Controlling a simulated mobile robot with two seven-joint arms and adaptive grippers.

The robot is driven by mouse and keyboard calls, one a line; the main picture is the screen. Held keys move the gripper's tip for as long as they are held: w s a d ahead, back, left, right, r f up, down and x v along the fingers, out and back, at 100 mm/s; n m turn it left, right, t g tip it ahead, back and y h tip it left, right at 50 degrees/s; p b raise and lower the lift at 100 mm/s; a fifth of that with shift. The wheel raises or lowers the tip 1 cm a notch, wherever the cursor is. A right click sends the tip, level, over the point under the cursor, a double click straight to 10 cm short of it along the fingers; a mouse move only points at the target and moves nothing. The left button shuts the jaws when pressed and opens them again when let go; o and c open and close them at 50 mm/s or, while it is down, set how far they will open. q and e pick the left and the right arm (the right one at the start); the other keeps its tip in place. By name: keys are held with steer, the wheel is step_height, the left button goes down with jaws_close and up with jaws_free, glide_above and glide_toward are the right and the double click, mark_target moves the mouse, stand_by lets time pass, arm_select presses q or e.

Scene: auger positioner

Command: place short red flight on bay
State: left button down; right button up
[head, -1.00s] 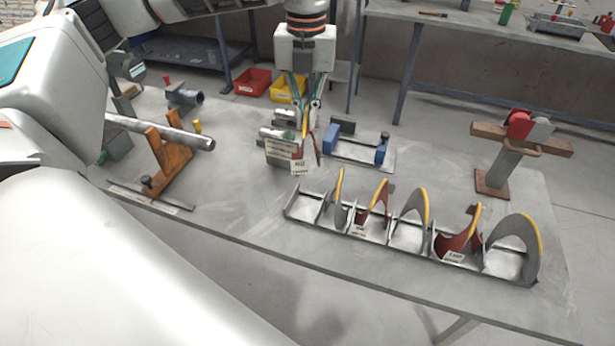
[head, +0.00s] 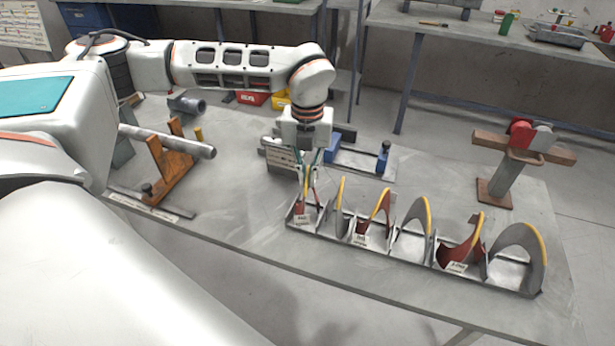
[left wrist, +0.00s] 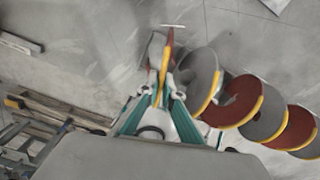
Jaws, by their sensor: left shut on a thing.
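The short red flight (head: 302,208) has a yellow edge and a white tag. It is at the leftmost bay of the long grey rack (head: 392,253) near the table's front edge. My left gripper (head: 311,188) points down and is shut on it. I cannot tell whether the flight touches the bay floor. In the left wrist view, the flight (left wrist: 169,48) stands edge-on beyond the fingertips (left wrist: 163,88). My right gripper is in neither view.
Several grey and red flights with yellow edges fill the bays to the right, the nearest a grey one (head: 341,209). An orange stand (head: 171,168) with a grey bar is left.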

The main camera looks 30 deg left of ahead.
arm_select(q)
steer(key=shift+f, duration=0.25)
steer(key=shift+f, duration=0.15)
steer(key=c, duration=2.2)
jaws_free()
step_height(320, 180, up, 12)
steer(key=shift+r, duration=0.1)
